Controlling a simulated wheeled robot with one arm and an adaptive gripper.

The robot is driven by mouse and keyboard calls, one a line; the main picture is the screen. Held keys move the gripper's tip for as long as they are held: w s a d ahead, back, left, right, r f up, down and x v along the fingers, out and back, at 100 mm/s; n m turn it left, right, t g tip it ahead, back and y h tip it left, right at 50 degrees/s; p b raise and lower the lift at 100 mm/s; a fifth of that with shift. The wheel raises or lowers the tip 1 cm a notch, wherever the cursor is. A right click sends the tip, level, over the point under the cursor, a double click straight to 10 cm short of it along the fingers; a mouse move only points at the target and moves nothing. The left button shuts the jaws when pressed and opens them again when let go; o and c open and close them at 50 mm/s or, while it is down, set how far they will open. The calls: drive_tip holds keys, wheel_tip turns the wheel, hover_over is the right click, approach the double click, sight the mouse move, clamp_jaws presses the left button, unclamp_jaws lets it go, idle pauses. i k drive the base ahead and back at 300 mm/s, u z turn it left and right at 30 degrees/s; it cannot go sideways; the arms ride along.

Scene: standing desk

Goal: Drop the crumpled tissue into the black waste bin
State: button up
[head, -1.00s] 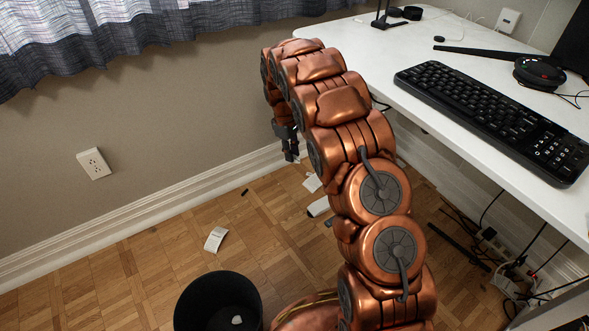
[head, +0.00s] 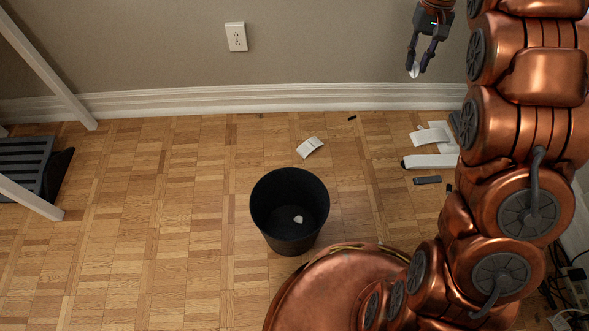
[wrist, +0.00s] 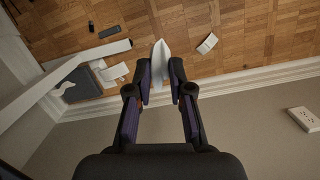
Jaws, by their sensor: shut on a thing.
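My gripper (head: 418,68) is at the upper right of the head view, in front of the wall. It is shut on a small white crumpled tissue (head: 413,72). In the wrist view, the tissue (wrist: 159,60) is pinched between the two fingertips and sticks out past them. The black waste bin (head: 263,218) stands upright on the floor, in the middle of the head view, down and left of my gripper and well apart from it. A small white scrap (head: 298,219) lies inside the bin. The wrist view does not show the bin.
A white paper (head: 310,147) lies on the floor behind the bin. Several papers (head: 432,136), a white bar-shaped object (head: 430,161) and a dark remote-like object (head: 427,180) lie further right. A black slatted object (head: 22,165) stands at left. Floor left of the bin is clear.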

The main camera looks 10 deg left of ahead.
sight(302, 234)
drive_tip(key=z, duration=0.05)
drive_tip(key=k, duration=1.5)
drive_tip(key=u, duration=1.65)
drive_tip(key=i, duration=1.35)
drive_tip(key=z, duration=1.1)
